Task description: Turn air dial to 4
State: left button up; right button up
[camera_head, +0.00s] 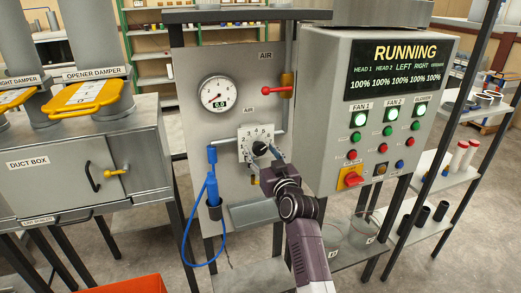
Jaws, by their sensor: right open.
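The air dial (259,148) is a dark knob on a pale numbered plate (246,135), in the middle of the grey AIR panel (250,75). Numbers from 1 up to 6 can be made out around it, but the knob's pointer is too small to read. My right gripper (267,158) is at the knob's lower right, with its arm coming up from below. Its fingers are open close to the knob and cover part of the plate; I cannot tell whether they touch it. The left gripper is out of view.
A round gauge (219,93) reading 0.0 and a red valve handle (278,92) are above the dial. A blue hose (189,225) hangs at left. The control box (330,115) with a RUNNING display (401,68) stands at right, the duct box (50,180) at left.

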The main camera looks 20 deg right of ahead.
jog(key=shift+w+d+f, duration=0.1)
jog(key=shift+w, duration=0.25)
jog(key=shift+c, duration=0.4)
jog(key=c, duration=1.1)
jog(key=shift+n, duration=0.4)
jog(key=n, duration=0.4)
jog(key=shift+n, duration=0.4)
jog(key=n, duration=0.6)
jog(key=shift+d+r+p, duration=0.1)
jog(key=shift+r+p, duration=0.1)
jog(key=shift+p, duration=0.15)
